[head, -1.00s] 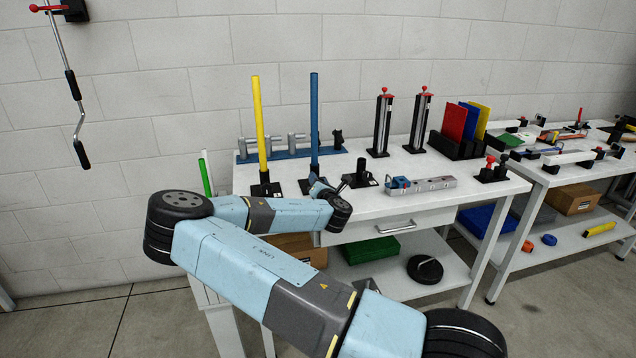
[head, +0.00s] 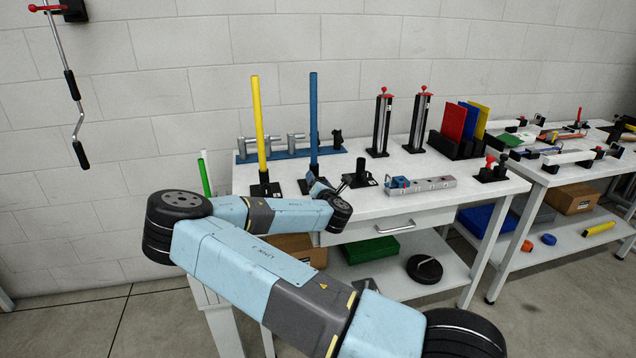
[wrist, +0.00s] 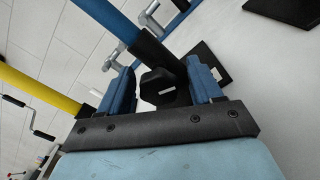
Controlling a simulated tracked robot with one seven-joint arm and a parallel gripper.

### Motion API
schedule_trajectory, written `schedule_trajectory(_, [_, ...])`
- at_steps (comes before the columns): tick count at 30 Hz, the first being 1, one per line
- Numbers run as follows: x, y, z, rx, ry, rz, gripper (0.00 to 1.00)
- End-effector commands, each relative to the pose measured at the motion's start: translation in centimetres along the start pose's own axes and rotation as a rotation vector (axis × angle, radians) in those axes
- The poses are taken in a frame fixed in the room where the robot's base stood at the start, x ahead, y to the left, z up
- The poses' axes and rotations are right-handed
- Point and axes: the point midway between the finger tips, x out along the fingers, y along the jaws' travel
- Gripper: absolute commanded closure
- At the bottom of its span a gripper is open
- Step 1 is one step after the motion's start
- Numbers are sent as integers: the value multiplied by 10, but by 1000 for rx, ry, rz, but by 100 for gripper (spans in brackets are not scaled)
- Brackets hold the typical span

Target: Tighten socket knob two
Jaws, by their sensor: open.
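A blue tube (head: 314,120) stands upright in a black socket, right of a yellow tube (head: 259,120) in its own black socket (head: 265,186). In the wrist view, the blue tube (wrist: 108,18) leads into its black socket (wrist: 158,52). A black knob (wrist: 160,88) on this socket sits between the two blue fingers of my gripper (wrist: 163,84). The fingers are open on either side of the knob, with a gap visible; contact cannot be told. In the head view my gripper (head: 320,186) is small and partly hidden by my wrist, which also hides the knob.
An empty black socket (head: 360,175) and a grey block with a blue part (head: 420,184) stand to the right on the white bench (head: 460,200). A blue rail (head: 262,156) with grey handled fixtures lies behind. Two black stands (head: 380,125) are at the back.

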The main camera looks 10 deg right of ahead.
Motion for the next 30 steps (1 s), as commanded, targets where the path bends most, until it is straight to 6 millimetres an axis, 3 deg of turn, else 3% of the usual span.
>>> schedule_trajectory(5, [-22, 0, -1, 0, 1, -1, 35])
schedule_trajectory(18, [-106, -1, -1, -1, 1, -2, 35])
schedule_trajectory(24, [-128, -1, -2, -1, 2, -1, 35])
schedule_trajectory(30, [-134, -1, -2, 0, 1, 0, 35])
